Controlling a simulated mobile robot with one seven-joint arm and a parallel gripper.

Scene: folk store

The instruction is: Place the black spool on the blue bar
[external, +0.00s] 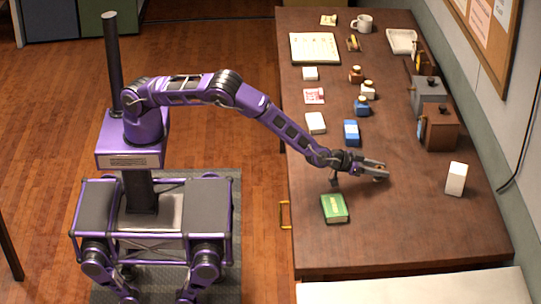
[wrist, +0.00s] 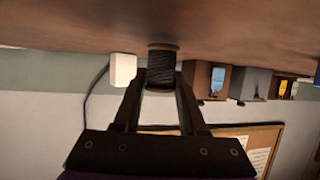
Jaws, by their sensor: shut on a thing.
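My gripper (external: 374,170) reaches low over the right-middle of the table. It is shut on the black spool (wrist: 161,67), which shows dark thread and brown ends between the fingertips (wrist: 160,80) in the wrist view. In the external view the fingers mostly hide the spool; a small tan part shows at the tips. I cannot tell whether it touches the table. A blue bar-like block (external: 351,132) with a pale end lies on the table, behind and left of the gripper.
A green book (external: 334,208) lies in front, left of the gripper. A white box (external: 456,179) stands to the right, also in the wrist view (wrist: 123,69). A brown box (external: 440,128) and a grey box (external: 428,93) stand by the wall. Small bottles and white blocks lie farther back.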

